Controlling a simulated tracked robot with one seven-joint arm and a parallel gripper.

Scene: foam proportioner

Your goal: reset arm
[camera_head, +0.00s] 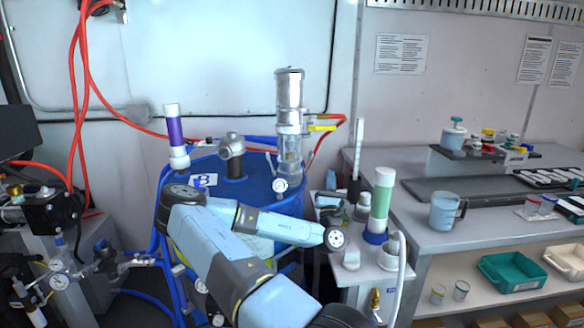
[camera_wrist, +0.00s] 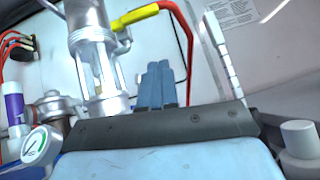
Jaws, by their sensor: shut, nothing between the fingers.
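My arm (camera_head: 225,258) reaches up from the bottom of the head view, in front of the blue drum, and bends at an elbow. A light blue link runs from there to a round dark joint at the right. My gripper (camera_wrist: 155,84) shows in the wrist view as two blue fingers side by side, shut with nothing between them. The clear and metal pump cylinder (camera_wrist: 92,62) stands just left of the fingers in that view. I cannot make out the fingers in the head view.
A green-and-white tube (camera_head: 382,200) stands on a small side stand. A grey bench (camera_head: 450,238) with a blue jug (camera_head: 443,211) is at right. Red hoses (camera_head: 73,110) hang at left.

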